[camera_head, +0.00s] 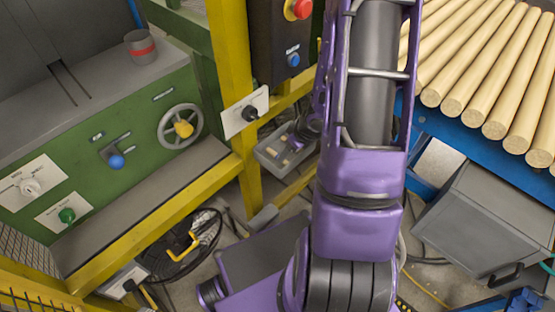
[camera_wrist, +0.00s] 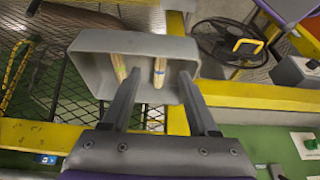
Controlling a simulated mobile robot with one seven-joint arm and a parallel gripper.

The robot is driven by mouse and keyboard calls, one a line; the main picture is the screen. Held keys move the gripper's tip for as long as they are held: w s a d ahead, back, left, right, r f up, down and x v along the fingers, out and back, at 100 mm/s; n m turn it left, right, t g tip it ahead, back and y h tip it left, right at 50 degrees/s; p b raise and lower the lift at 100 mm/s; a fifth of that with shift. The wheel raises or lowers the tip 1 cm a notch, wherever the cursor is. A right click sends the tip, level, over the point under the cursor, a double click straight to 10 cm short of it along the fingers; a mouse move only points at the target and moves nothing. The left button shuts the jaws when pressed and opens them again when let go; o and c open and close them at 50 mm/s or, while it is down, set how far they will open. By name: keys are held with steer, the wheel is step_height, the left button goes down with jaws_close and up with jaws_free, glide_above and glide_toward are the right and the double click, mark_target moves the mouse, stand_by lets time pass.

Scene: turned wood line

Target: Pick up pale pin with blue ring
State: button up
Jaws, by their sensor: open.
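In the wrist view a grey tray (camera_wrist: 88,62) holds pale wooden pins. The left pin (camera_wrist: 118,64) has a small coloured band that looks greenish blue, too small to be sure. Another pale pin (camera_wrist: 159,66) has a darker reddish band. My gripper (camera_wrist: 159,74) is open above the tray, one finger on each side of the middle pin. Nothing is seen between its fingertips in contact. In the head view the tray (camera_head: 268,155) is partly hidden by my arm.
Yellow frame posts (camera_head: 232,90) and a green machine (camera_head: 125,130) with a handwheel stand left of the tray. A blue rack of round wooden bars (camera_head: 490,80) and a grey box (camera_head: 485,225) are at right. A black reel (camera_wrist: 228,42) lies behind.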

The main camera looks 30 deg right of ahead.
mark_target(277, 157)
steer(key=b+x, duration=0.3)
steer(key=x, duration=0.2)
steer(key=shift+s+f, duration=0.1)
steer(key=shift+s, duration=0.05)
jaws_close()
